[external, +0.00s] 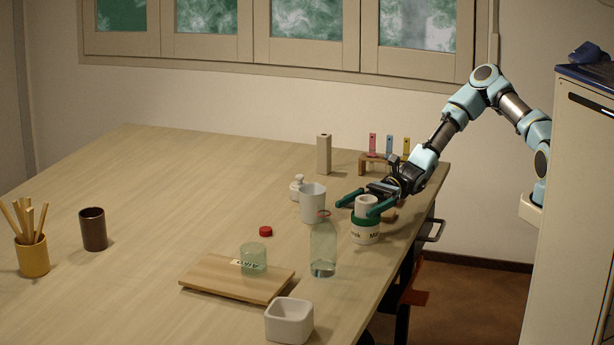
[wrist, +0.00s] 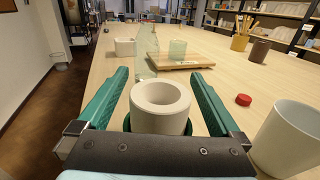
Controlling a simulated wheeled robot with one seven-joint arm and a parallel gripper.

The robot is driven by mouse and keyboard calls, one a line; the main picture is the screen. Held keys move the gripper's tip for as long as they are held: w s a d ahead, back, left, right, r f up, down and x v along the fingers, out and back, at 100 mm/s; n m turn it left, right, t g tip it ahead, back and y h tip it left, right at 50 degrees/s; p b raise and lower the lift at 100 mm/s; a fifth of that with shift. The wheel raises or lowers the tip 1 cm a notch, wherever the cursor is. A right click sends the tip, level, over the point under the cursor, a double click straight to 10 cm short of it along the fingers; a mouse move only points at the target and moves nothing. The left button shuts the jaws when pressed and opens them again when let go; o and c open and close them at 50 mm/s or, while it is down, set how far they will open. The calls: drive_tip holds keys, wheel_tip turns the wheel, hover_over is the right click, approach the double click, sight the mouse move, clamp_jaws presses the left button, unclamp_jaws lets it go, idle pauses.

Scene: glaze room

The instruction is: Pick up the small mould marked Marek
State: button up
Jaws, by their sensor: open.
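The mould (external: 365,237) stands upright near the table's right edge. It has a wide white body with dark lettering, partly readable as "ek" and "M", a green band and a narrower white top with a round hole. In the wrist view its white top (wrist: 160,97) shows, with a green rim below it; I cannot tell whether top and body are one piece. My gripper (external: 365,202) is open, with its teal fingers on either side of the white top. The wrist view shows the same fingers (wrist: 160,75) spread, with gaps to the top on both sides.
A white cup (external: 312,205) stands close left of the mould, and a clear bottle (external: 323,255) stands in front of it. A wooden board (external: 215,280) bears a greenish glass (external: 253,258). A white square bowl (external: 289,322) and red cap (external: 265,231) are nearby.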

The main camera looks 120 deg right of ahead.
clamp_jaws()
idle(0.7)
